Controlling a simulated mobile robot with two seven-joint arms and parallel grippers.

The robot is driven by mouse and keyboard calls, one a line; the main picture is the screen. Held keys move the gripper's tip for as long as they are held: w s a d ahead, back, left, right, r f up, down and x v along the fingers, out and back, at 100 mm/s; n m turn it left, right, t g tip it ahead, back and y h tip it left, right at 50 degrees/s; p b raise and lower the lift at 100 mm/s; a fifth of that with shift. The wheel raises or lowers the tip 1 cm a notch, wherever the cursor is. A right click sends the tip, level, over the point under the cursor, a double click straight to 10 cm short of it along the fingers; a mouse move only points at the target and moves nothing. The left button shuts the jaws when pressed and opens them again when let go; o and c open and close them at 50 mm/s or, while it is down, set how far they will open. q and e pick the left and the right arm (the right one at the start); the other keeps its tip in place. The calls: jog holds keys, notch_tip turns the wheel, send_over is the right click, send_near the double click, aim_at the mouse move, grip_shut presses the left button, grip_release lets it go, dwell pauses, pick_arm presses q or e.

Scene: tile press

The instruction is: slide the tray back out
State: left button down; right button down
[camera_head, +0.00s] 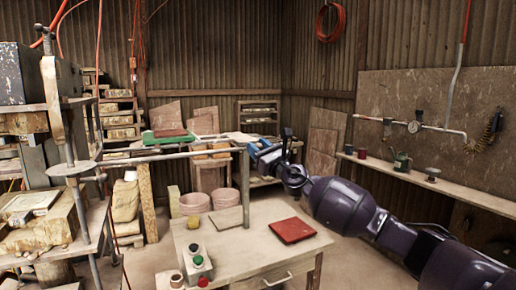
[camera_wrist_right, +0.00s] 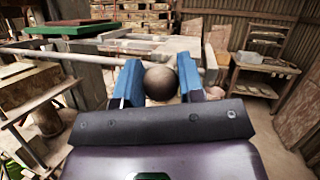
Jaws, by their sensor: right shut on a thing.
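My right gripper (camera_head: 256,150) reaches in from the right to the end of the metal rails (camera_head: 180,154). In the right wrist view its blue fingers (camera_wrist_right: 160,84) are shut on a round dark knob (camera_wrist_right: 160,83). What the knob is fixed to is hidden. A green slab (camera_head: 150,140), which may be the tray, shows beyond the rails with a red-brown tile (camera_head: 171,133) on it. It also shows in the right wrist view (camera_wrist_right: 65,29), left of the gripper. The press (camera_head: 62,110) stands at the left. My left gripper is not in view.
A wooden table (camera_head: 255,252) in front holds a red tile (camera_head: 292,230), a grey tile (camera_head: 227,217) and a small box with coloured buttons (camera_head: 197,265). Pink buckets (camera_head: 194,204) stand behind it. A wall shelf (camera_head: 440,184) with cups runs along the right.

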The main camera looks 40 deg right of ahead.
jog(key=shift+f, duration=0.6)
jog(key=c, duration=1)
grip_release()
jog(key=shift+d, duration=0.15)
jog(key=shift+c, duration=0.2)
jog(key=shift+o, duration=1.3)
jog(key=shift+w+d, duration=0.1)
jog(key=shift+d, duration=0.1)
jog(key=shift+a+r, duration=0.15)
jog(key=shift+r, duration=0.2)
jog(key=shift+s+f, duration=0.15)
jog(key=shift+s, duration=0.05)
jog(key=shift+b+v, duration=0.35)
jog(key=shift+v, duration=4.9)
jog(key=shift+m, duration=0.3)
